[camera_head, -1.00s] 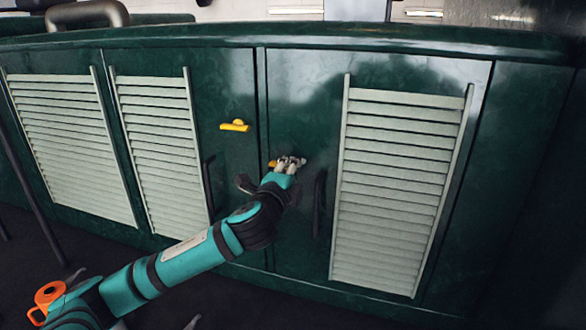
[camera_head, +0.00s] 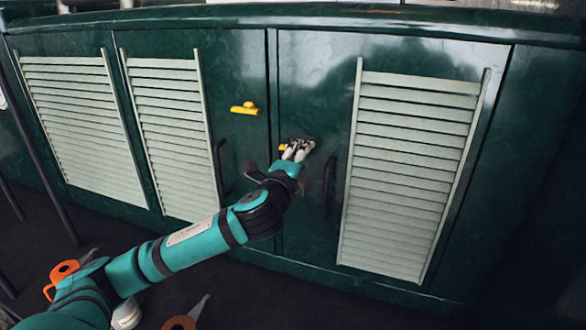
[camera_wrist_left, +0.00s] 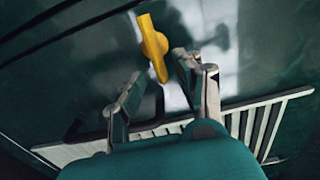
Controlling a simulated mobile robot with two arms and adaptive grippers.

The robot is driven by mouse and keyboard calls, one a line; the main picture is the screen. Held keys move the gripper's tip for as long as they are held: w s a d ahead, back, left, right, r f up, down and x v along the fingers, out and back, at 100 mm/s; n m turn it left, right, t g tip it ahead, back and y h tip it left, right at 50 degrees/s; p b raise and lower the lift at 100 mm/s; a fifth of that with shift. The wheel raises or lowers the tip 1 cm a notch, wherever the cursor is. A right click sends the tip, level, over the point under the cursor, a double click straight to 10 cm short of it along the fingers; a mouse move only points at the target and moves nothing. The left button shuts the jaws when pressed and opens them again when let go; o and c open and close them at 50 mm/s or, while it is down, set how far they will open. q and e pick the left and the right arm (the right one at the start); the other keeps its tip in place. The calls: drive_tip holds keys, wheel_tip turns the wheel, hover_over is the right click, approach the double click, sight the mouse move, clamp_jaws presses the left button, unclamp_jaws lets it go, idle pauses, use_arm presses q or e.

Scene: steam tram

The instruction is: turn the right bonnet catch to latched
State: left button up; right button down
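The right bonnet catch is a small yellow piece (camera_head: 283,147) on the right green door, mostly hidden by my left gripper (camera_head: 297,151) in the head view. In the left wrist view this catch (camera_wrist_left: 152,47) is a long yellow bar with its lower end between the fingertips of my left gripper (camera_wrist_left: 160,69). The fingers are apart with a visible gap; I cannot tell whether either touches the catch. The left catch (camera_head: 245,108) is a yellow bar lying about level on the left door, with a knob on top. My right gripper is not in view.
Pale louvred panels (camera_head: 411,165) flank the catches. Dark upright handles (camera_head: 328,187) stand out from the doors near my left gripper. A vertical seam (camera_head: 273,85) divides the doors. Orange and grey objects (camera_head: 65,268) show at lower left, not clearly identifiable.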

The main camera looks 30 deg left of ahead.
use_arm(q)
drive_tip(key=v, duration=1)
drive_tip(key=shift+s, duration=0.2)
